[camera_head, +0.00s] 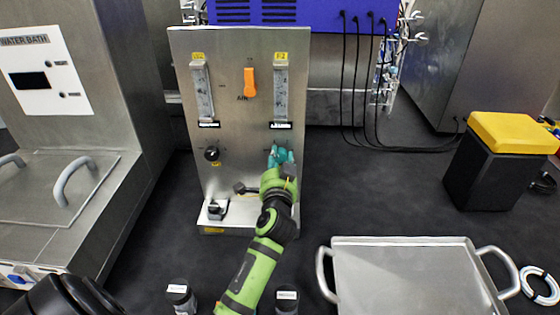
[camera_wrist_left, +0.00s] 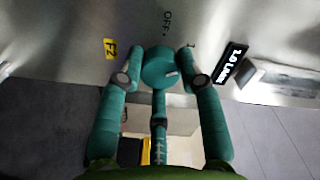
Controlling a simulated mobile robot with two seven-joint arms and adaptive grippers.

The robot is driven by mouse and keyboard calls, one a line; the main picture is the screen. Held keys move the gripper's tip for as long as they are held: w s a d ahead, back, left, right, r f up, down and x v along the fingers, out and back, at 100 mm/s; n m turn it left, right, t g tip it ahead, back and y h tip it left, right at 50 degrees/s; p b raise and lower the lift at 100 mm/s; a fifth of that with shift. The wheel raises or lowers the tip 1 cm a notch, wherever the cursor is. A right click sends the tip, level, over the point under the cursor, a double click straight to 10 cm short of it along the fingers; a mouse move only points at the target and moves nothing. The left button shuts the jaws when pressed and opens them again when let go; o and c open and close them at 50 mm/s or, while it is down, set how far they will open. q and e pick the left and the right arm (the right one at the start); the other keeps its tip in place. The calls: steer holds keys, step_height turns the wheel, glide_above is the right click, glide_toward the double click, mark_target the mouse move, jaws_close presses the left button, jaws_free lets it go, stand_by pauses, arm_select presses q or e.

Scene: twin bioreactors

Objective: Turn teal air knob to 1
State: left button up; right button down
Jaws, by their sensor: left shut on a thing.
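The metal panel (camera_head: 232,120) stands upright in the head view. The teal knob (camera_wrist_left: 158,68) shows in the left wrist view on its face, with a small white mark on its lower right. The printed OFF label (camera_wrist_left: 167,22) is above the knob in that view. My left gripper (camera_wrist_left: 160,64) has its teal fingers on either side of the knob and is shut on it. In the head view my left gripper (camera_head: 281,157) is at the panel's lower right and mostly hides the knob.
A black knob (camera_head: 212,154) is left of my gripper, and an orange handle (camera_head: 250,82) is higher, between two flow tubes. Small dark-capped bottles (camera_head: 180,295) stand in front. A metal tray (camera_head: 415,275) lies at right. The water bath (camera_head: 60,170) is at left.

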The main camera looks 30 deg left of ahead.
arm_select(q)
steer(key=shift+d+n, duration=0.1)
steer(key=shift+n, duration=0.3)
steer(key=shift+w+r, duration=0.1)
steer(key=shift+r, duration=0.15)
arm_select(e)
steer(key=shift+d+f, duration=0.2)
steer(key=shift+f, duration=0.15)
arm_select(q)
steer(key=o, duration=1.1)
steer(key=shift+o, duration=0.2)
steer(key=shift+d, duration=0.1)
arm_select(e)
steer(key=shift+d, duration=0.3)
arm_select(q)
steer(key=shift+f, duration=0.1)
steer(key=v, duration=0.7)
steer(key=shift+s, duration=0.25)
steer(key=shift+d, duration=0.15)
